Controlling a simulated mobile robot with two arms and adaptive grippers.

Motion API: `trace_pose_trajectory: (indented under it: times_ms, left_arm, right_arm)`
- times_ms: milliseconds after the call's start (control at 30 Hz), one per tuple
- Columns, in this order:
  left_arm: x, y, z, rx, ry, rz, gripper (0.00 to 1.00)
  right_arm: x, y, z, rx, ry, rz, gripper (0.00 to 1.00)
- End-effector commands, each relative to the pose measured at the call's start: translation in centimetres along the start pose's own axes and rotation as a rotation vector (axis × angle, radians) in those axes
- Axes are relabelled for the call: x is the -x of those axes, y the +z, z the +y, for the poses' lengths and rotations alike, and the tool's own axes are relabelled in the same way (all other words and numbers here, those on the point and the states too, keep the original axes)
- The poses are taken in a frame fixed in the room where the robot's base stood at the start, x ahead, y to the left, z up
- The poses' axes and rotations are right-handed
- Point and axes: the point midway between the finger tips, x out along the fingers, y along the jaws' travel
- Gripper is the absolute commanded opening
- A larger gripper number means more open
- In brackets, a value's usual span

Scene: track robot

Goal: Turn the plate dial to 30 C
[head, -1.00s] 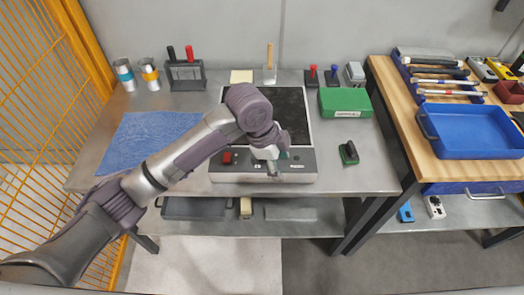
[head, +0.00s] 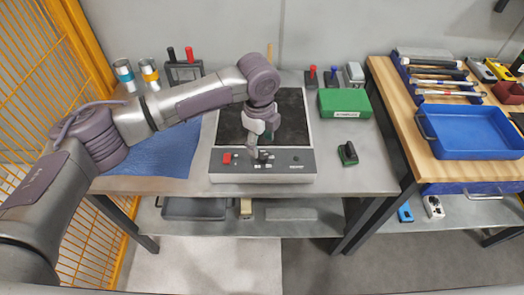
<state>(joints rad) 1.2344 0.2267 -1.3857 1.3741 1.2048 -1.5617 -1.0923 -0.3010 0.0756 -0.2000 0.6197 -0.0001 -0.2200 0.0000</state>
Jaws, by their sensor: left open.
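The dial's marks are too small to read. My right gripper is not in view.
A green box (head: 344,103) and a small green-black item (head: 348,153) are right of the plate. A blue mat (head: 160,160) lies to its left. A wooden bench with a blue tray (head: 470,131) stands at the right.

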Motion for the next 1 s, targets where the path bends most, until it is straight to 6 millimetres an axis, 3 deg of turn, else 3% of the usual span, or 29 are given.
trace_pose_trajectory:
  times_ms: [100,300,700,1000]
  left_arm:
    - [-2.3,-0.1,0.0,0.0,0.002,0.001,0.57]
    - [-4.7,-0.1,0.0,0.0,0.0,0.001,0.57]
    - [-5.4,0.0,-0.1,-0.001,-0.002,0.0,0.57]
    - [-5.4,0.0,-0.1,-0.001,-0.002,0.0,0.07]
  right_arm:
    - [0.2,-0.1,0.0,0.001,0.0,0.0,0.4]
    - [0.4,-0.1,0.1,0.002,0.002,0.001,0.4]
    - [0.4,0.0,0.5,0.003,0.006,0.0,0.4]
    - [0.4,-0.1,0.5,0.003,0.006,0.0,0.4]
